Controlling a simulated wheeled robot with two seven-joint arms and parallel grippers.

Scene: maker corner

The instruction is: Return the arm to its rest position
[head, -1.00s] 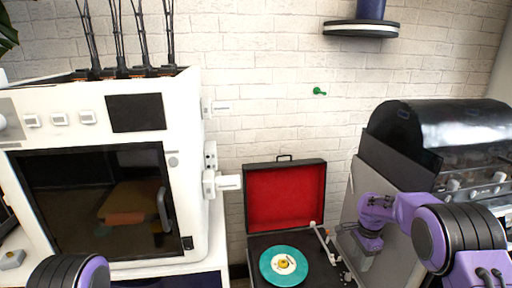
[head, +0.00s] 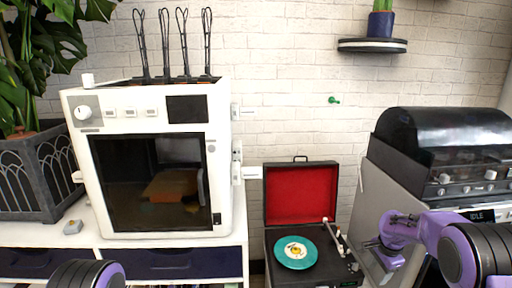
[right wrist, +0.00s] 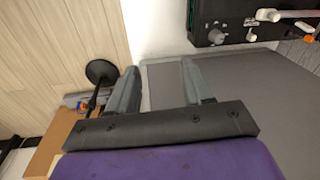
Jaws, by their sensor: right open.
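My right arm (head: 440,232) is purple and black and comes in from the lower right of the head view. Its gripper (head: 388,262) points down beside the grey side panel of the cabinet, right of the record player. In the right wrist view the two grey fingers of the right gripper (right wrist: 160,82) stand apart with nothing between them. Of my left arm (head: 88,274) only a purple and black joint shows at the bottom left of the head view. The left gripper is out of the picture.
A red-lined record player (head: 300,195) with a teal record (head: 295,252) stands open left of the right gripper. A white oven-like machine (head: 222,160) stands on a white cabinet. A black-hooded appliance (head: 450,140) is at right. A potted plant (head: 35,170) is far left.

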